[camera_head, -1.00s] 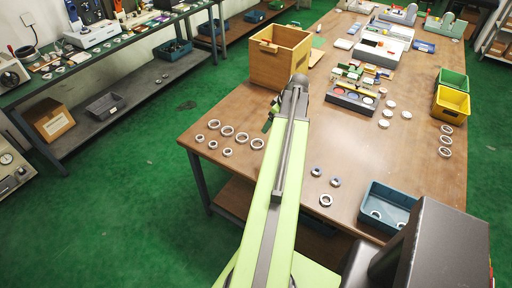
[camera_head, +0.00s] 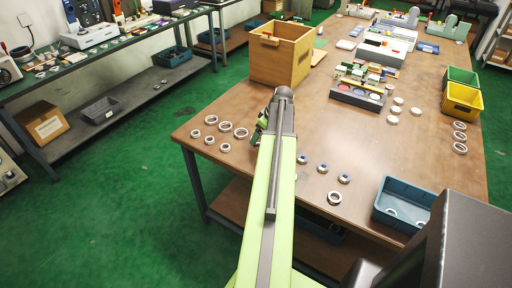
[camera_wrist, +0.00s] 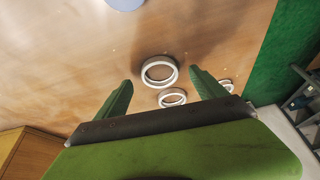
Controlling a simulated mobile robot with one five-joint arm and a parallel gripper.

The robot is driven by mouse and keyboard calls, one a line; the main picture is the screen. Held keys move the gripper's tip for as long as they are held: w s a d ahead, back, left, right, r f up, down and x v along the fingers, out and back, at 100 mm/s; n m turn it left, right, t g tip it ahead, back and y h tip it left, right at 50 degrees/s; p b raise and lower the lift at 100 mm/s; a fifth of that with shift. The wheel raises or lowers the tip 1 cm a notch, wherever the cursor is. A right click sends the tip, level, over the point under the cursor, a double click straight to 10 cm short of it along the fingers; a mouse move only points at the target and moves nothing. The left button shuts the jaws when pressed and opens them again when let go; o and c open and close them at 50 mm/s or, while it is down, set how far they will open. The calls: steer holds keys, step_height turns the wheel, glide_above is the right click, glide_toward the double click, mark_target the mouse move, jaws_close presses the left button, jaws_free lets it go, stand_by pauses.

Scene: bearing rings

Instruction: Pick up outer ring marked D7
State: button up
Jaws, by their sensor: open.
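Several pale metal rings lie flat on the brown table (camera_head: 380,140). One group, with a ring (camera_head: 241,137) at its right end, is left of my arm. My gripper (camera_wrist: 162,78) is open and empty; its green fingers point at the table. In the wrist view a larger ring (camera_wrist: 159,86) shows between the fingertips, apparently below them. A smaller ring (camera_wrist: 172,105) is nearer the palm, and another ring (camera_wrist: 227,81) is partly hidden by the right finger. No D7 marking is readable on any ring. In the head view my arm hides part of the table.
A wooden box (camera_head: 275,62) stands beyond my gripper. Right of my arm are several small rings (camera_head: 334,204) and a blue bin (camera_head: 405,190). The table's left edge is close to the ring group.

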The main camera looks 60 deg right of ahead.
steer(key=shift+b+x, duration=0.4)
steer(key=shift+x, duration=0.75)
steer(key=shift+s+r, duration=0.1)
steer(key=c, duration=1.5)
steer(key=shift+c, duration=0.2)
step_height(320, 180, up, 5)
steer(key=p, duration=0.5)
steer(key=shift+r+p, duration=0.15)
steer(key=shift+p, duration=0.2)
steer(key=s+d+r+p, duration=0.5)
steer(key=s+d, duration=0.2)
steer(key=s, duration=0.2)
steer(key=shift+d+r+p, duration=0.15)
steer(key=shift+r+p, duration=0.15)
steer(key=shift+r, duration=0.05)
